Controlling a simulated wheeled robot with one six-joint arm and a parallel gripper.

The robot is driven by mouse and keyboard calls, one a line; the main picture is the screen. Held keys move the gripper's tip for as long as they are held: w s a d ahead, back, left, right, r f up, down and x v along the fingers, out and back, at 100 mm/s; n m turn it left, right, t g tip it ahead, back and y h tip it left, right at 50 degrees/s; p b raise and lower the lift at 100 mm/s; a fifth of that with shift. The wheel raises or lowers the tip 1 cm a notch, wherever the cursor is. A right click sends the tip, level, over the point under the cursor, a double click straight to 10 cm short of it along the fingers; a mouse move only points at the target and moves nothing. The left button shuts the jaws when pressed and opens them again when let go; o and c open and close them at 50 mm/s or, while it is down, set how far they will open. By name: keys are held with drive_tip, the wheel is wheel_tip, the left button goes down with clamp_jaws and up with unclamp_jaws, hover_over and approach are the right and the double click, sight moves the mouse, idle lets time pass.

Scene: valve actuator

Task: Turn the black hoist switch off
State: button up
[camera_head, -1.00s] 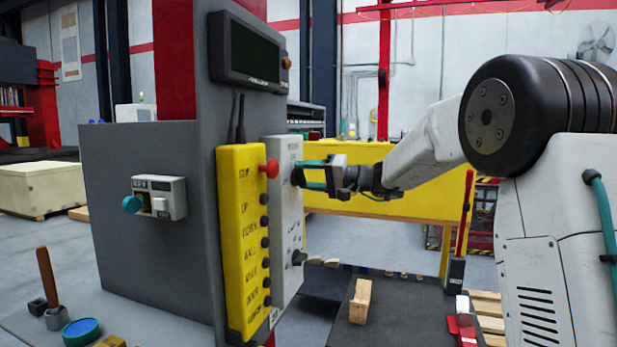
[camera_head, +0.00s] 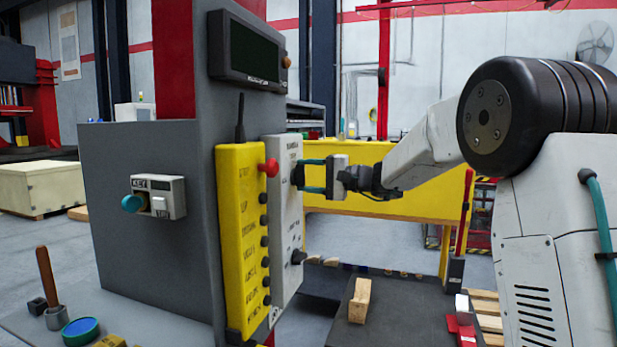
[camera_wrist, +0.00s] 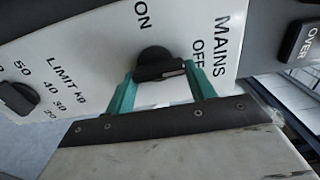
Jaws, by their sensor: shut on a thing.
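The black hoist switch is a round knob with a bar grip (camera_wrist: 154,60) on a white panel marked MAINS, ON and OFF. In the wrist view its bar lies crosswise, and the end with a pale mark points toward the OFF lettering. In the head view the knob (camera_head: 298,174) is small, on the upper part of the white panel (camera_head: 285,222). My gripper (camera_head: 313,175) has its two teal fingers at the knob. In the wrist view my gripper (camera_wrist: 160,74) is shut on the bar, one finger at each end.
A second black knob (camera_wrist: 17,97), marked LIMIT kg, sits on the same panel. A yellow button pendant (camera_head: 242,235) with a red button (camera_head: 269,168) stands just left of the panel. A grey box with a key switch (camera_head: 158,197) is further left. A wooden block (camera_head: 360,300) lies below.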

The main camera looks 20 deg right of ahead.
drive_tip(key=shift+f, duration=0.15)
drive_tip(key=o, duration=1)
drive_tip(key=shift+s, duration=0.1)
drive_tip(key=shift+v, duration=3.85)
